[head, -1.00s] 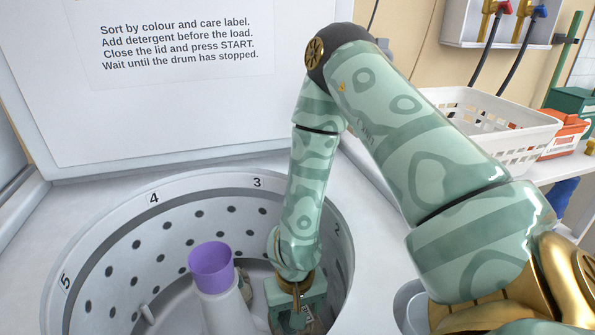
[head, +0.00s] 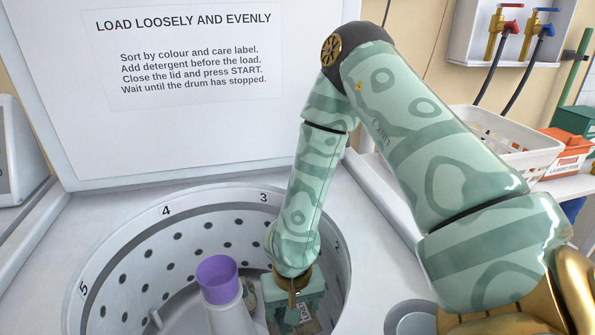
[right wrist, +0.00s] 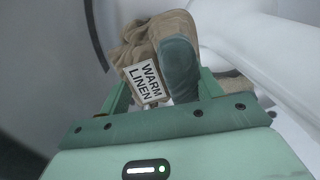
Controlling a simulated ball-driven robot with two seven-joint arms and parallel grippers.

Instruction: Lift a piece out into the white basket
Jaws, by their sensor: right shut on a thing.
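My right gripper (head: 297,303) is down inside the washer drum (head: 120,270), beside the central post. In the right wrist view its green fingers (right wrist: 165,80) are shut on a tan cloth piece (right wrist: 140,50) with a white "WARM LINEN" label. A dark teal patch shows between the fingers; I cannot tell whether it is part of the cloth. In the head view the piece (head: 308,325) shows only partly below the gripper, at the picture's bottom edge. The white basket (head: 500,142) stands at the right, partly behind my right arm. My left gripper is not in view.
A central post with a purple cup (head: 219,280) stands in the drum, left of the gripper. The raised lid (head: 185,120) is behind. An orange box (head: 562,150) stands beside the basket. A bit of tan fabric (right wrist: 238,84) lies right of the fingers.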

